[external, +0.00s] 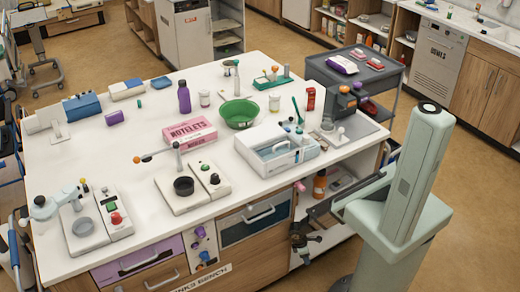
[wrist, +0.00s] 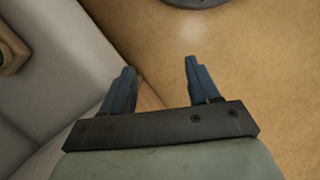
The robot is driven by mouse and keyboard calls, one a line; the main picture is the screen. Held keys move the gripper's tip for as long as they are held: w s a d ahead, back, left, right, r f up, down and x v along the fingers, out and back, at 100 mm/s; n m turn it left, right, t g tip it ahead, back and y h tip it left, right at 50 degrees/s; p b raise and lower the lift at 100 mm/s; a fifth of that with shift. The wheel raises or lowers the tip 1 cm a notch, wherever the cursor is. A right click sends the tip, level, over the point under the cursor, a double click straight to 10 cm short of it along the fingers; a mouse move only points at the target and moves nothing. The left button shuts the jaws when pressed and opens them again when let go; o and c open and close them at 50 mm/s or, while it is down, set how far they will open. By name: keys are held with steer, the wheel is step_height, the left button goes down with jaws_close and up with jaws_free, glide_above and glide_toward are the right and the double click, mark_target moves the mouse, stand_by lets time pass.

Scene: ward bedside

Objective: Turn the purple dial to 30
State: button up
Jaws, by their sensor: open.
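A narrow pale panel on the bench front carries small knobs. The top one looks purple-pink and seems to be the purple dial (external: 200,232); its marks and setting are too small to read. A blue knob (external: 204,257) sits below it. My gripper (external: 302,242) appears as a dark shape low in front of the bench's open shelves, well right of the panel. In the wrist view my gripper (wrist: 158,80) shows two blue fingers spread apart with nothing between them. The dial is not visible in the wrist view.
The white bench top (external: 130,170) holds several devices, a pink box (external: 190,133) and a green bowl (external: 238,113). A purple drawer (external: 137,262) is left of the panel and a grey-blue drawer (external: 253,220) right of it. Tan floor lies under my gripper.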

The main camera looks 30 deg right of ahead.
steer(key=w+a+r+n+t, duration=0.1)
steer(key=a+n+t, duration=0.15)
steer(key=a, duration=0.65)
steer(key=n+t+y, duration=0.3)
steer(key=n+t, duration=1.4)
steer(key=n, duration=0.1)
glide_toward(203, 236)
steer(key=shift+m, duration=0.25)
steer(key=w, duration=0.9)
steer(key=shift+w+f, duration=0.1)
steer(key=shift+w, duration=0.05)
steer(key=c, duration=1)
